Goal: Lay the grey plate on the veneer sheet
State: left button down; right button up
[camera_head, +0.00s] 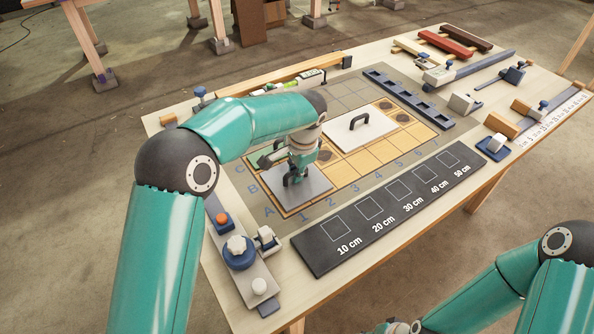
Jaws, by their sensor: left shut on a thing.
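The grey plate (313,184) is flat and level at the left end of the veneer sheet (370,161), over the squares near the letters A and B. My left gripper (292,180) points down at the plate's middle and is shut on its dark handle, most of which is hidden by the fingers. I cannot tell whether the plate touches the sheet or is just above it. The veneer sheet is orange-tan with a grid, dark round spots, and letters and numbers along its edges.
A white plate with a black handle (347,134) lies on the sheet's middle. A black board with centimetre marks (390,207) lies in front. A dark slotted rail (408,99) lies behind right.

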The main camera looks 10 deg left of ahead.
aim_at(301, 186)
pick_arm(q)
jog(key=c, duration=1.2)
grip_release()
notch_tip(301, 186, up, 12)
jog(key=s+d, duration=0.1)
jog(key=shift+s+d, duration=0.35)
jog(key=shift+f, duration=0.1)
